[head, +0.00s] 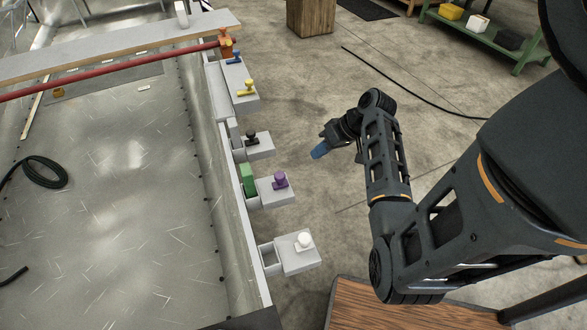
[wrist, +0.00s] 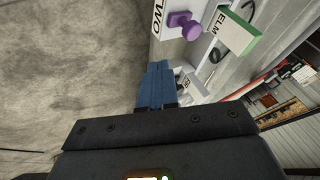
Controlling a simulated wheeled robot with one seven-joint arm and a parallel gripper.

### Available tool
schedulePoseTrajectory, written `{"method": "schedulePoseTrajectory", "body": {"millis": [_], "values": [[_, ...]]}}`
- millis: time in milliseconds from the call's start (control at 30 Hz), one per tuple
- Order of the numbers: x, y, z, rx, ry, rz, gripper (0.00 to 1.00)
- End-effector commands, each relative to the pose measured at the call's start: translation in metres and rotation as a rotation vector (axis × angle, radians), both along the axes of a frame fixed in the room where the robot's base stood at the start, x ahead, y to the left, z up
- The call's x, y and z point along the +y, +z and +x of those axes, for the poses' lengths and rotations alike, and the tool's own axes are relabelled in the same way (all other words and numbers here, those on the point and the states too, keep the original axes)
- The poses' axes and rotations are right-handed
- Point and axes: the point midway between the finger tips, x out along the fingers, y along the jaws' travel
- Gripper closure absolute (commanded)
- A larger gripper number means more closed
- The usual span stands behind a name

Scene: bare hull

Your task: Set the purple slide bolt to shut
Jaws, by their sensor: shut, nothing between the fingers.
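The purple slide bolt (head: 280,181) has a round purple knob on a grey block fixed along the hull's edge. A green block (head: 247,179) sits beside it on the left. In the wrist view the purple knob (wrist: 184,24) is at the top, near a "TWO" label, with the green block (wrist: 236,32) marked "ELM" to its right. My gripper (head: 320,151) has blue fingers and is to the right of the bolts, apart from them and touching nothing. In the wrist view its fingers (wrist: 155,85) are together and empty. I cannot tell the bolt's exact position.
Similar grey blocks carry a white knob (head: 304,240) nearer, and black (head: 251,138), yellow (head: 246,88) and blue (head: 234,60) handles farther along. A red bar (head: 110,69) crosses the hull. A wooden surface (head: 400,315) is at the bottom. The floor right of the bolts is clear.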

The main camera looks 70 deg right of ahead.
Motion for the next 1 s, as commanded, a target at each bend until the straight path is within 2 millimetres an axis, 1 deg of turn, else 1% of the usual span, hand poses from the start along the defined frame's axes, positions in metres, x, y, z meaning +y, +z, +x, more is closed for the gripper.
{"method": "schedulePoseTrajectory", "body": {"millis": [100, 367, 400, 500, 633, 1000], "values": [[0.002, -0.02, 0.014, 0.002, 0.002, 0.003, 1.0], [0.004, -0.061, 0.042, 0.001, 0.001, 0.001, 1.0], [0.011, -0.057, 0.047, 0.002, 0.003, 0.0, 1.0], [0.02, -0.059, 0.057, 0.001, 0.002, 0.0, 1.0], [0.028, -0.061, 0.065, 0.002, 0.002, -0.001, 1.0], [0.031, -0.062, 0.069, 0.001, -0.001, -0.001, 1.0]]}}
